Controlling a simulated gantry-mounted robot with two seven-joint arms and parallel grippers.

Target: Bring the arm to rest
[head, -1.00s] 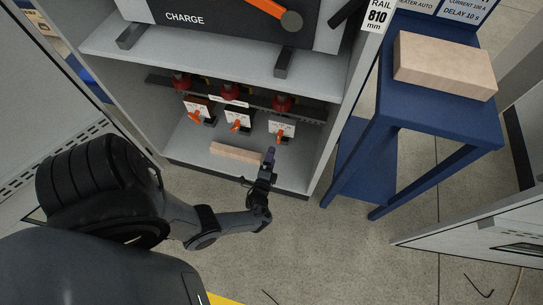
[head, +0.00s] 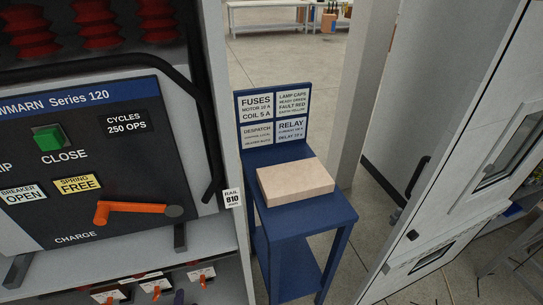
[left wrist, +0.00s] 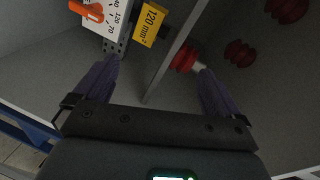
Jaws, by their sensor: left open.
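My left gripper (left wrist: 157,78) is open in the left wrist view, with its two purple fingers apart and nothing between them. Beyond the fingers are a white scale plate with an orange pointer (left wrist: 92,12), a yellow "120 mm²" label (left wrist: 149,22) and red insulators (left wrist: 185,58). The rest of the left arm is out of that view. My right gripper is in neither view.
The breaker front (head: 85,165) with an orange charge handle (head: 135,210) fills the left of the head view. A blue stand (head: 300,222) holds a beige block (head: 295,183). A grey cabinet door (head: 455,165) stands at right. Floor shows between stand and door.

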